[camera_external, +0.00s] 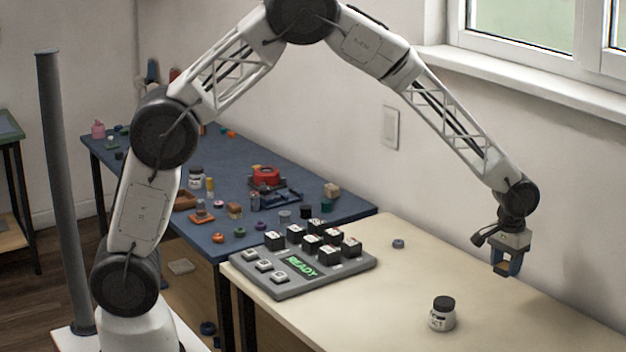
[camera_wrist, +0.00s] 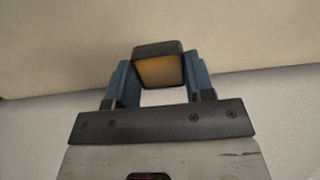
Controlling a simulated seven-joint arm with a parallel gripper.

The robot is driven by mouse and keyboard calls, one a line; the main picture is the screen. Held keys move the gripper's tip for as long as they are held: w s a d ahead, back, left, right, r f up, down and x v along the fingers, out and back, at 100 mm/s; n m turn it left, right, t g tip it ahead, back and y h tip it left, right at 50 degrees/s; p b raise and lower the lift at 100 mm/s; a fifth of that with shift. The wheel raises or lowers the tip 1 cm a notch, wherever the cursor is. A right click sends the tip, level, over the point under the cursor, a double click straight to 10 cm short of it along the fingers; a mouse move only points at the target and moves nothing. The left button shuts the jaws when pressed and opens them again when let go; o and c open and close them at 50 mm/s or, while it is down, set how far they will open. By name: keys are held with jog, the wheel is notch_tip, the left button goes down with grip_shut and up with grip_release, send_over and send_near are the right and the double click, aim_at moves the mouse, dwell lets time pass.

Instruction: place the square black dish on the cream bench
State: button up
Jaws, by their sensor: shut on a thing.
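The square black dish (camera_wrist: 160,68) is between my fingers in the wrist view. It has a dark rim and an amber-brown face. My gripper (camera_external: 506,262) is shut on it and also shows in the wrist view (camera_wrist: 158,85), with a blue finger on each side. In the external view the dish (camera_external: 502,267) is small and partly hidden by the fingers. It is held above the right part of the cream bench (camera_external: 500,312), near the wall, and looks apart from the surface.
A white jar with a black lid (camera_external: 442,314) stands on the cream bench, left of my gripper. A grey panel reading READY (camera_external: 300,267) with several blocks lies at the bench's left end. A small blue-grey ring (camera_external: 398,244) lies toward the back. A cluttered blue table (camera_external: 240,170) adjoins.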

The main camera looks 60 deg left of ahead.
send_over(498, 309)
jog(key=shift+w+f, duration=0.15)
jog(key=shift+f, duration=2.95)
jog(key=shift+f, duration=1.85)
jog(key=shift+f, duration=0.15)
jog(key=o, duration=1)
jog(key=shift+o, duration=0.2)
notch_tip(498, 309, up, 12)
jog(key=shift+r, duration=0.15)
